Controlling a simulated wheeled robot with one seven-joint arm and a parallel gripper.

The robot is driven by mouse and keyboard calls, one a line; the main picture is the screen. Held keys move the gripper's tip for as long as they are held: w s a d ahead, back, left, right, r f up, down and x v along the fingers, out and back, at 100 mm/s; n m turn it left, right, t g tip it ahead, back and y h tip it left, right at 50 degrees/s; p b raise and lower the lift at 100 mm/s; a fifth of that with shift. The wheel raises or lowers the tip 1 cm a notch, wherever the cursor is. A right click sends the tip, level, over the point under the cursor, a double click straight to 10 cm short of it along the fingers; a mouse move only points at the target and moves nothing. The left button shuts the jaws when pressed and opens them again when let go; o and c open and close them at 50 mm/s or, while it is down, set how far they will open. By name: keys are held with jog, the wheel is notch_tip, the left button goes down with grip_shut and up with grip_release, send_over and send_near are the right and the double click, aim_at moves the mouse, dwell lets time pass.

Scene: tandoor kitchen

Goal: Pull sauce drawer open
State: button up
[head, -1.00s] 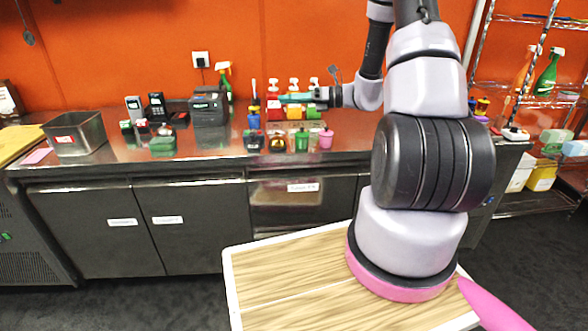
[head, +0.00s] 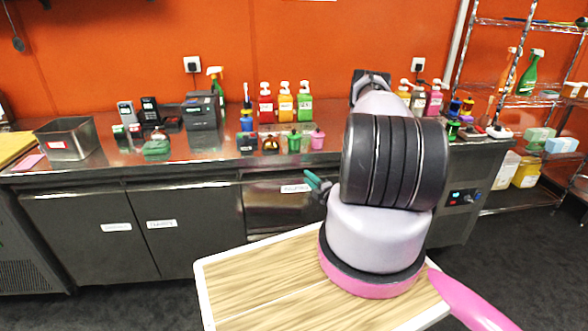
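The steel drawer front (head: 265,193) with a white label sits under the counter, just left of my arm in the head view. It looks shut, level with the cabinet fronts beside it. The label text is too blurred to read. My gripper (head: 312,182), with green fingertips, is in front of the drawer's right part, near the right end of the label. I cannot tell whether it touches the drawer front or whether its fingers are apart. Nothing is seen held. My arm hides the area right of the drawer.
Sauce bottles (head: 285,102) and small coloured tubs (head: 293,140) stand on the steel counter (head: 215,160) above the drawer. Labelled cabinet doors (head: 187,225) are to the left. A wire shelf rack (head: 530,100) stands at the right.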

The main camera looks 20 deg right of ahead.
aim_at(297, 167)
jog(key=w, duration=0.6)
jog(key=w+a, duration=0.1)
jog(key=w, duration=0.2)
jog(key=shift+w, duration=0.4)
grip_shut()
dwell(0.9)
